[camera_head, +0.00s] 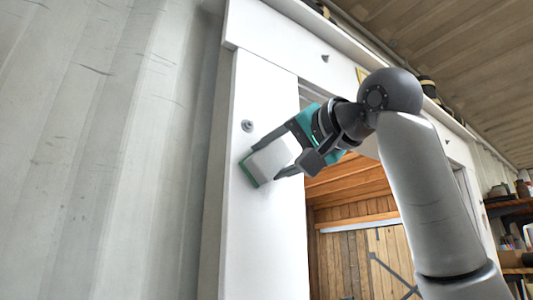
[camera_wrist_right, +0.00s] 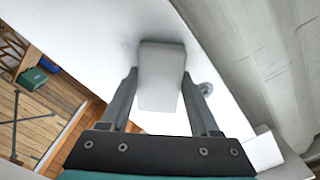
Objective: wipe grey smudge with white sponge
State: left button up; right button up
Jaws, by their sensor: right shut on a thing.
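The white sponge (camera_head: 272,158) has a green layer on its far side, against or very close to the white panel (camera_head: 262,230). My right gripper (camera_head: 265,162) is shut on it, one finger on each side. The right wrist view also shows the white sponge (camera_wrist_right: 160,75) between the two fingers, in front of the white panel (camera_wrist_right: 95,35). No grey smudge shows clearly; faint grey shading around the sponge may be shadow, and the sponge hides the panel behind it. My left gripper is in neither view.
A round grey fitting (camera_head: 247,126) sits on the panel just above the sponge. A corrugated grey wall (camera_head: 110,150) lies left. Right of the panel is an opening with wooden planks (camera_head: 350,255) behind. Shelves (camera_head: 515,205) stand far right.

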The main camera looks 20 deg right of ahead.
jog(key=w+d+p, duration=0.2)
jog(key=w+d, duration=0.1)
jog(key=d, duration=0.5)
dwell(0.7)
jog(key=b+v, duration=0.2)
jog(key=v, duration=0.4)
dwell(0.3)
jog(key=shift+s, duration=0.1)
jog(key=b+v, duration=0.1)
jog(key=v, duration=0.1)
jog(key=shift+s+d, duration=0.15)
jog(key=shift+s, duration=0.25)
